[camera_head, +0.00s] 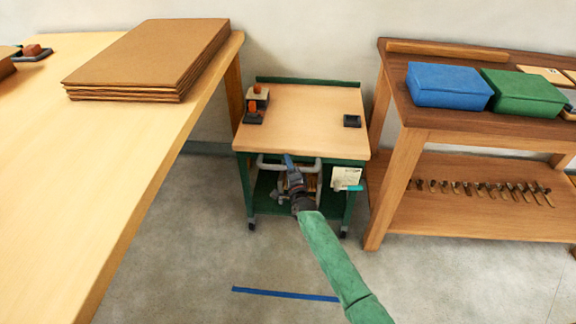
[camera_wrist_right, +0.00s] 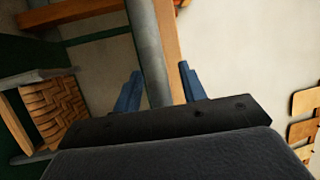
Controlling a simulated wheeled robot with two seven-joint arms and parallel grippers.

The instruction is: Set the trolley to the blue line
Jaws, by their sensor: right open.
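The trolley (camera_head: 302,118) has a green frame, a wooden top and small wheels. It stands between two benches, towards the wall. A grey handle (camera_head: 268,165) runs across its near side; it also shows in the wrist view (camera_wrist_right: 148,45). My right gripper (camera_head: 289,163) is at the handle. Its blue fingers are open, one on each side of the grey bar, with gaps visible in the wrist view. The blue line (camera_head: 285,294) lies on the floor in front of the trolley, nearer to me. My left gripper is not in view.
A wooden table (camera_head: 90,150) with stacked brown boards (camera_head: 150,55) stands at the left. A workbench (camera_head: 450,128) with a blue box (camera_head: 448,85) and a green box (camera_head: 523,93) stands at the right. Small items sit on the trolley top. The floor between is clear.

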